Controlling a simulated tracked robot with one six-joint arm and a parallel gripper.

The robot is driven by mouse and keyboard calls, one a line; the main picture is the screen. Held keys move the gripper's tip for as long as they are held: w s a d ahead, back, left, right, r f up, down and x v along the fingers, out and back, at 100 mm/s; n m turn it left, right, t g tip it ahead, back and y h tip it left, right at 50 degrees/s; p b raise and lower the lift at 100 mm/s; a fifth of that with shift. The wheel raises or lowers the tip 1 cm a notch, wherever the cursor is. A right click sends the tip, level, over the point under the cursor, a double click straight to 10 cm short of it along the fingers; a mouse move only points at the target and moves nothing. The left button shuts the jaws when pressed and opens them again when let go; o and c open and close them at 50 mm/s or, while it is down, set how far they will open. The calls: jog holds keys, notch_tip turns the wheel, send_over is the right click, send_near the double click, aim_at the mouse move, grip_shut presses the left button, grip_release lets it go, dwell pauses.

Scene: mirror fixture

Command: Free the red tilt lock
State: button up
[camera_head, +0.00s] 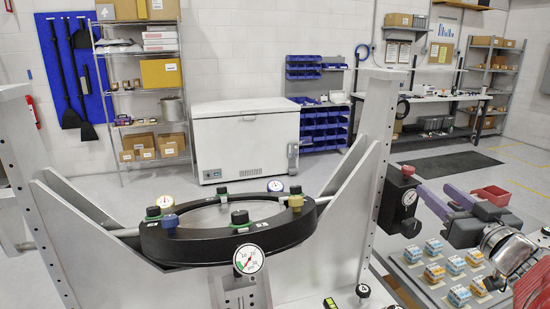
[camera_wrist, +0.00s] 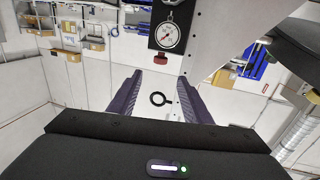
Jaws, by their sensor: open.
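The red tilt lock, a small red knob (camera_head: 407,170), sits on top of a black box with a round gauge (camera_head: 409,198), on the right upright of the mirror fixture. In the wrist view the red knob (camera_wrist: 159,58) shows just below the gauge (camera_wrist: 167,36). My gripper (camera_head: 435,190) is to the right of the box in the head view. In the wrist view its two purple fingers (camera_wrist: 158,80) are spread wide with nothing between them. The red knob lies beyond the fingertips, apart from them.
The fixture's black ring (camera_head: 195,244) carries several knobs and gauges. The grey upright (camera_head: 372,150) stands close to the black box. A tray (camera_head: 411,262) with several small blue-and-white and yellow blocks lies below my arm.

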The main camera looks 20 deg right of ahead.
aim_at(412, 171)
dwell(0.3)
jog(key=w+d, duration=0.1)
jog(key=w, duration=0.8)
jog(key=w+d, duration=0.1)
jog(key=w, duration=0.3)
jog(key=shift+w+d, duration=0.3)
jog(key=c, duration=1.1)
